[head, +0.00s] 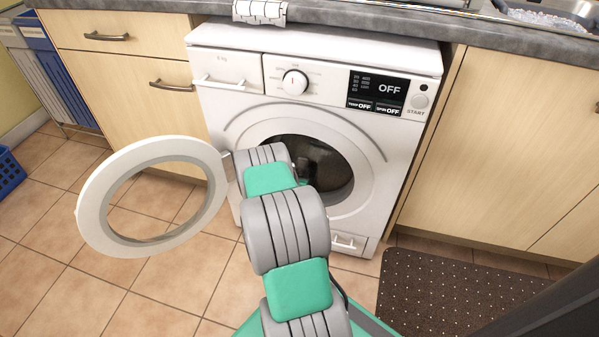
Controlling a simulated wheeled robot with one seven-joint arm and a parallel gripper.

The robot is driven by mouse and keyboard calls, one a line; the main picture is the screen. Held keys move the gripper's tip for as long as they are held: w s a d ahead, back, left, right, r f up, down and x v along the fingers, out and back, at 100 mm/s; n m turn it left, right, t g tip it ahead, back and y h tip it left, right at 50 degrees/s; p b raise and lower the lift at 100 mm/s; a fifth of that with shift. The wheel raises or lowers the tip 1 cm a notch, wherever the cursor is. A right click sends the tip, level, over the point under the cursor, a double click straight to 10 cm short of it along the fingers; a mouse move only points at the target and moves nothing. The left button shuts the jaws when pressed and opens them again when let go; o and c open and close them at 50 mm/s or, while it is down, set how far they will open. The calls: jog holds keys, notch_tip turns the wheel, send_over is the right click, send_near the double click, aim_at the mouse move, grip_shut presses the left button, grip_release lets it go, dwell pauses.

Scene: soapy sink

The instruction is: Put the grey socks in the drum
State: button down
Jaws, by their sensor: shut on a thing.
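The white washing machine (228,105) stands under the counter with its round door (95,205) swung wide open to the left. Its dark drum (335,175) shows through the opening. My arm reaches into the opening from the front. My gripper (307,174) is at the drum mouth, small and dark, partly hidden behind my arm. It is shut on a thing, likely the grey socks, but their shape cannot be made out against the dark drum. No other grey socks are in view.
The machine's panel (377,92) reads OFF. A white striped cloth (260,11) lies on the grey counter (400,18) above. A dark dotted mat (440,295) lies on the floor at right. A blue basket (9,170) is at the left edge.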

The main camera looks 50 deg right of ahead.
jog(key=shift+f+b, duration=0.6)
jog(key=shift+f, duration=0.1)
jog(key=c, duration=0.7)
grip_release()
jog(key=shift+c, duration=0.2)
jog(key=p+v, duration=0.3)
jog(key=v, duration=0.4)
jog(key=shift+a+r, duration=0.2)
jog(key=f+p+v, duration=0.1)
jog(key=p+v, duration=0.3)
jog(key=v, duration=1.3)
jog(key=shift+s+a+f, duration=0.2)
jog(key=shift+a+f, duration=0.05)
jog(key=shift+r, duration=0.1)
